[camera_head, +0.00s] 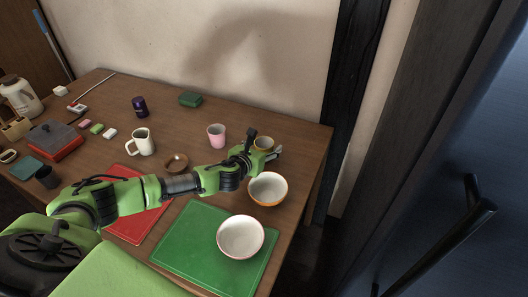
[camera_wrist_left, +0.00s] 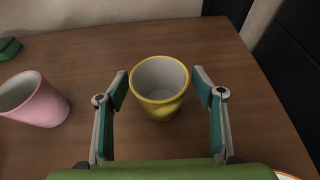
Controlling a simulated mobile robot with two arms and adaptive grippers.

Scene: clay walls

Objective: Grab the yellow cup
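The yellow cup (camera_wrist_left: 160,88) stands upright on the table, white inside with a yellow rim. In the left wrist view it is between the two open fingers of my left gripper (camera_wrist_left: 162,95), with a small gap on each side. In the head view the cup (camera_head: 263,143) is partly hidden behind my left gripper (camera_head: 264,150), near the table's right end. My right gripper does not show in either view.
A pink cup (camera_head: 217,136) stands left of the gripper. An orange-rimmed bowl (camera_head: 267,188) sits close in front. A white bowl (camera_head: 240,237) is on the green mat (camera_head: 190,250). A wall (camera_head: 240,50) rises behind the table.

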